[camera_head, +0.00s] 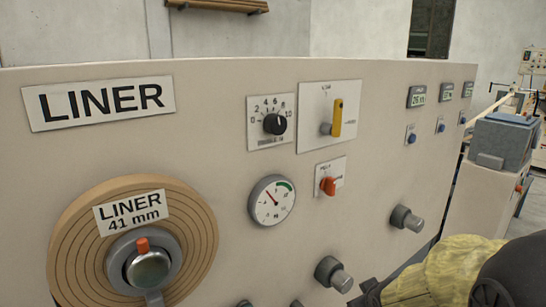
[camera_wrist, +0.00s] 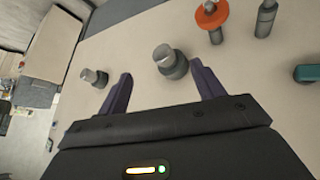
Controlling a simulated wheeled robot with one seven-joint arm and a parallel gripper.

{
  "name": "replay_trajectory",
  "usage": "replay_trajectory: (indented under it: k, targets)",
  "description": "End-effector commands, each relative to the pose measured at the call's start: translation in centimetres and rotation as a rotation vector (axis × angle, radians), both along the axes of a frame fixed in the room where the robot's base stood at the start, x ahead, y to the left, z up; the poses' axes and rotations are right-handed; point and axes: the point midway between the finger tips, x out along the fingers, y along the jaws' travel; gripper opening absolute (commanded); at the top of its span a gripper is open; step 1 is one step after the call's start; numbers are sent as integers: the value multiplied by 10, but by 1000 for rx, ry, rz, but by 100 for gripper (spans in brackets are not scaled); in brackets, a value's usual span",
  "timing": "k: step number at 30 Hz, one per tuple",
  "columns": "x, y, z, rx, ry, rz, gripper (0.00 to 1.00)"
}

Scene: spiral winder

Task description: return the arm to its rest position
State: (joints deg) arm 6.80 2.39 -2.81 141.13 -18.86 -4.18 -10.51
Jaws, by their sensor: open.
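My gripper (camera_wrist: 162,90) shows in the wrist view with its two dark fingers spread apart and nothing between them. Beyond the fingers is the beige machine panel (camera_wrist: 135,42) with a grey peg (camera_wrist: 170,62) seen between the fingertips. Another grey peg (camera_wrist: 95,77) is left of the left finger. In the head view, part of my arm in a yellow cover shows at the lower right, in front of the panel (camera_head: 215,110). The gripper's fingers are not clearly visible there.
The panel carries a LINER roll (camera_head: 75,245), a black knob (camera_head: 275,123), a yellow-handled switch (camera_head: 337,118), a red switch (camera_head: 328,186), a gauge (camera_head: 271,201) and protruding grey pegs (camera_head: 406,218). A grey-blue box unit (camera_head: 503,140) stands at the right. Floor shows beyond it.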

Motion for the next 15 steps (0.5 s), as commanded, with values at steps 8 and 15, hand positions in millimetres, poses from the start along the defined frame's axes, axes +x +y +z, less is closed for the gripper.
replay_trajectory:
  k: [8,15]
  targets:
    - [-76,44,-42,188,313,-220,67]
    - [-111,63,-33,255,452,-312,67]
